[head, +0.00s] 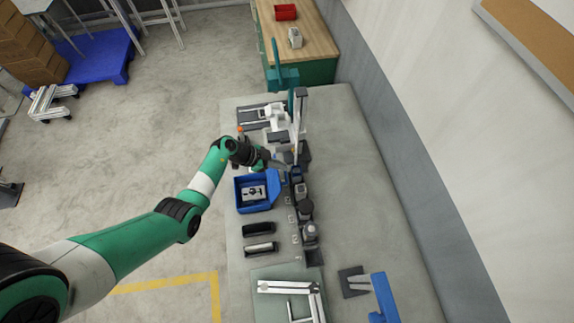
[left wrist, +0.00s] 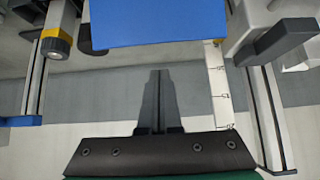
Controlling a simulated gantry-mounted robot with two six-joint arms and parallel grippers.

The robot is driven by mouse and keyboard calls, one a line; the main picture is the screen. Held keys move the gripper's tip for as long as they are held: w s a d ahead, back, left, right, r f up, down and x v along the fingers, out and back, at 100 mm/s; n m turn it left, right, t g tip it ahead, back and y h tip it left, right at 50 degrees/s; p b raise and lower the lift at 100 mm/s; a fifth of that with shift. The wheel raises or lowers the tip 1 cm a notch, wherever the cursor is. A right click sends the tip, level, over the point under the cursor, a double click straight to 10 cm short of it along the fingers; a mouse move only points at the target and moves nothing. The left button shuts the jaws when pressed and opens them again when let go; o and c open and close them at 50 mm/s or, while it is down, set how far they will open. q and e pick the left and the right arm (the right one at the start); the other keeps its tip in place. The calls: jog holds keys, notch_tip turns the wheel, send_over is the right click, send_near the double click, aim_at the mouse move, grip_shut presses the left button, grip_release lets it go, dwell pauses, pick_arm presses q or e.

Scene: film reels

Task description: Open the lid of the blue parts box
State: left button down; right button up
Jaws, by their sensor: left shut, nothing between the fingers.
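The blue parts box (head: 238,196) stands on the grey bench, its inside in view with a light grey and black part in it. A blue flap-like piece (head: 277,181) rises at its right side; I cannot tell for sure whether it is the lid. My left gripper (head: 284,164) is just beyond the box, near its far right corner. In the left wrist view, the shut, empty fingers (left wrist: 160,74) point toward a flat blue panel (left wrist: 155,22), probably the lid. A gap to the panel seems to show, but contact is hard to judge. My right gripper is out of view.
Small devices (head: 305,207) line the bench right of the box. A white and grey machine (head: 279,120) stands beyond it. A marked white strip (left wrist: 220,85) is beside the fingers. The bench's right part is largely clear.

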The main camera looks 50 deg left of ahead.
pick_arm(q)
jog(key=p+v, duration=0.1)
jog(key=v, duration=0.3)
jog(key=shift+r, duration=0.35)
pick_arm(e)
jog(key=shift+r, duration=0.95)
